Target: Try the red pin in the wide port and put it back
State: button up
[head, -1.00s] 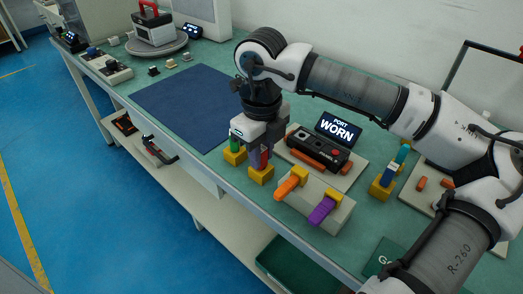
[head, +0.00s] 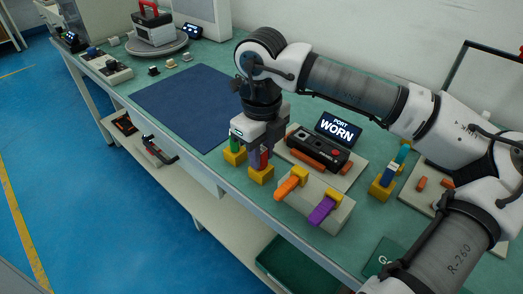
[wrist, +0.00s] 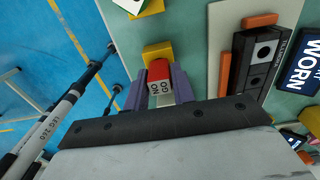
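In the head view the fingers partly hide the pin. The black port device (head: 318,149) sits on a beige plate just right of my gripper. Which opening is the wide port I cannot tell.
A green pin in another yellow holder (head: 235,156) stands close left of my gripper. A beige block carries an orange piece (head: 287,187) and a purple piece (head: 322,211). A blue pin in a yellow holder (head: 382,187) stands farther right. The dark blue mat (head: 185,103) is clear.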

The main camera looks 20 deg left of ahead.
jog(key=o, duration=0.4)
jog(key=shift+o, duration=0.2)
notch_tip(320, 180, up, 14)
